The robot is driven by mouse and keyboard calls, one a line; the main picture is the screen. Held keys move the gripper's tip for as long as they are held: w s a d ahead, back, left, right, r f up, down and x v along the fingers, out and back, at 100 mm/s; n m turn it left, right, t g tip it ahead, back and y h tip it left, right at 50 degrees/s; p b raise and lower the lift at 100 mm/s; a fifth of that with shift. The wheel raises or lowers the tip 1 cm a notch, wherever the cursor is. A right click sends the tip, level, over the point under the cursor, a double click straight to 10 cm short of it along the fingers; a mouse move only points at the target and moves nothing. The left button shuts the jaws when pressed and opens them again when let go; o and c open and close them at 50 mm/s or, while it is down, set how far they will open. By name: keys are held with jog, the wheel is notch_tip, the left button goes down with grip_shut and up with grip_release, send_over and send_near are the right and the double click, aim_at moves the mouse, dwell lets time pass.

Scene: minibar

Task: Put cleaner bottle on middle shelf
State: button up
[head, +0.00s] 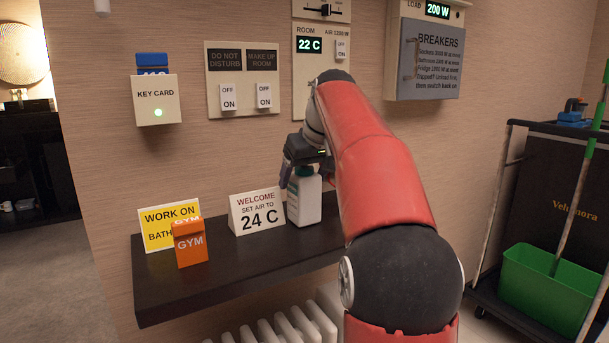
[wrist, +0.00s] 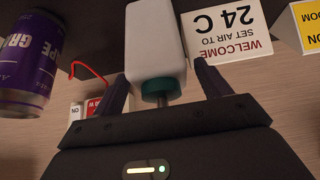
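The cleaner bottle (head: 304,199), white with a green cap, stands upright on the dark wall ledge (head: 235,270), right of the welcome card. My gripper (head: 304,163) is above it at its top, partly hidden by my red arm. In the wrist view the bottle (wrist: 155,45) appears upside down, its green cap between the fingertips of my gripper (wrist: 161,90). The fingers are apart, with visible gaps on both sides of the cap. No shelf that I can identify as the middle one is visible.
A welcome card (head: 257,211), a yellow sign (head: 157,228) and an orange gym box (head: 189,243) stand on the ledge. A purple can (wrist: 28,62) shows in the wrist view. At right is a dark cart (head: 560,175) with a green bucket (head: 548,290). A breaker box (head: 425,60) hangs above.

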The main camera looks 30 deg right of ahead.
jog(key=shift+r, duration=0.35)
jog(key=p+v, duration=0.1)
jog(key=v, duration=1)
jog(key=shift+s+r, duration=0.25)
